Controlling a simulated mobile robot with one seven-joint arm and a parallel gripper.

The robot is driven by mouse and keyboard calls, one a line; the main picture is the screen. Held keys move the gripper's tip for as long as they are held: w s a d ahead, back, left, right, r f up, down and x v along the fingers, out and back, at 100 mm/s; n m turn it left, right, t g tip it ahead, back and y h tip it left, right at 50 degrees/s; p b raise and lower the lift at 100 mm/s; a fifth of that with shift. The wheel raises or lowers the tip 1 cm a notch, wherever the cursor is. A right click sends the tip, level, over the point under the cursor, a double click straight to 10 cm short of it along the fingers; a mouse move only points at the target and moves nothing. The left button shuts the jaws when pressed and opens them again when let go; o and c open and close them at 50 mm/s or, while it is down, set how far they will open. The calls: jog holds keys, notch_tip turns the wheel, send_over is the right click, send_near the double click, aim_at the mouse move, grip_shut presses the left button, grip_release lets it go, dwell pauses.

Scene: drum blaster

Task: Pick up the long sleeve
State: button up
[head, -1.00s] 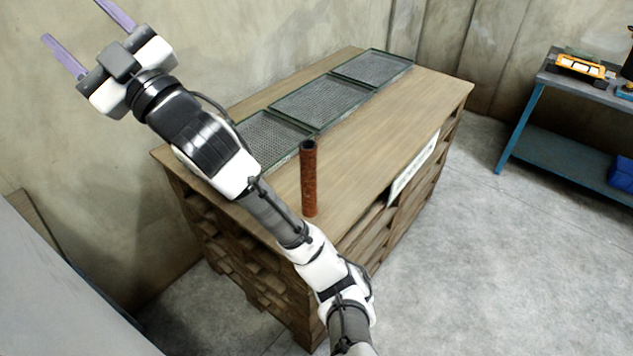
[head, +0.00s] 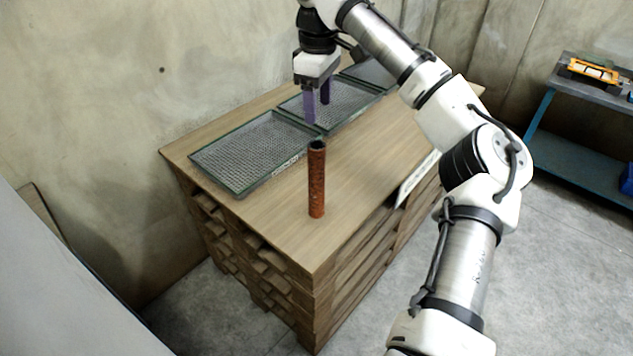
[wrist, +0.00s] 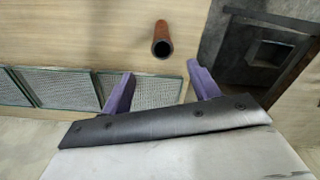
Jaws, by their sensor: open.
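The long sleeve (head: 316,182) is a rusty brown-red tube standing upright on the wooden table top (head: 260,225). Its dark open end faces up. In the wrist view the sleeve (wrist: 162,38) shows at the top, beyond the fingertips and between them in line. My gripper (head: 317,110) points down with its two purple fingers apart and empty. In the head view it hangs above and behind the sleeve, over the mesh trays, not touching the sleeve. In the wrist view my gripper's fingers (wrist: 162,75) are also spread.
Green-framed mesh trays (head: 255,150) lie in a row along the table's back edge, by the wall. The table top around the sleeve is clear. A blue-legged bench (head: 545,100) with an orange item (head: 592,70) stands at the right, apart from the table.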

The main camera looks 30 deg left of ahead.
aim_at(316, 154)
jog(key=shift+s+a+f+p, duration=0.1)
jog(key=shift+f+p, duration=0.55)
jog(key=shift+f, duration=2.75)
jog(key=shift+s+f+p, duration=0.1)
jog(key=shift+f+p, duration=0.55)
jog(key=shift+f, duration=2.7)
jog(key=shift+c, duration=0.2)
grip_shut()
jog(key=shift+r, duration=0.15)
